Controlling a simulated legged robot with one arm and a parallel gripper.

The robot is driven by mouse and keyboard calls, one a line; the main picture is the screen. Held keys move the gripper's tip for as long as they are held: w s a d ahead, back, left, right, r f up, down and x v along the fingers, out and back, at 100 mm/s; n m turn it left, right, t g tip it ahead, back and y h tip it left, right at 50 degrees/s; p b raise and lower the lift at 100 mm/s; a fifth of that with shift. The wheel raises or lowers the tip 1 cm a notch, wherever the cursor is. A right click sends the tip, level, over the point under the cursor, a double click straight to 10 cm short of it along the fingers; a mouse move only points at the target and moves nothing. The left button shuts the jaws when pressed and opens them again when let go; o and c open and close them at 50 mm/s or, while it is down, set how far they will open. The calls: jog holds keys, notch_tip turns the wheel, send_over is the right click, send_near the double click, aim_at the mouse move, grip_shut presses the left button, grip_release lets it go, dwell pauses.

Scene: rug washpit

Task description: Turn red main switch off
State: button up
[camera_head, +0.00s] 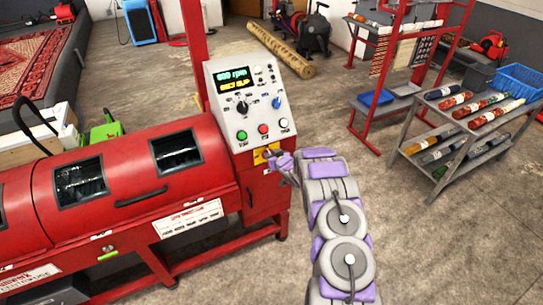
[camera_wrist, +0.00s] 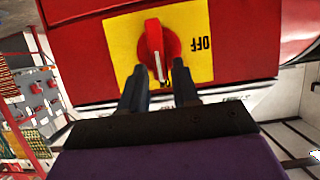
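The red main switch (camera_wrist: 158,45) is a rotary knob on a yellow plate (camera_wrist: 197,62) on the red machine. Its grip bar stands roughly upright in the wrist view. In the head view my gripper (camera_head: 277,160) is at the yellow plate (camera_head: 261,157) and partly hides the switch.
A sloped control panel (camera_head: 243,100) with a lit display, knobs and green, red and white buttons sits above the switch. The long red machine (camera_head: 130,200) extends left. A grey shelf cart (camera_head: 455,130) stands right. Open floor (camera_head: 440,245) lies to the right.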

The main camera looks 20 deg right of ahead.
aim_at(264, 158)
grip_shut()
jog(key=shift+b, duration=0.4)
jog(key=shift+s+a+f+n+t+h+b, duration=0.1)
jog(key=shift+a+f+n+t+h+b, duration=0.75)
jog(key=shift+n, duration=1.4)
jog(key=shift+w+a+f+n+t+h+b, duration=0.1)
jog(key=shift+a+f+n+t+h+b, duration=0.25)
jog(key=shift+n+h+b, duration=1.5)
jog(key=shift+s+a+f+n+t+h+b, duration=0.1)
jog(key=shift+a+f+n+t+h+b, duration=0.5)
jog(key=shift+n, duration=2.1)
jog(key=shift+f, duration=0.1)
jog(key=shift+o, duration=0.2)
grip_release()
jog(key=shift+o, duration=1.2)
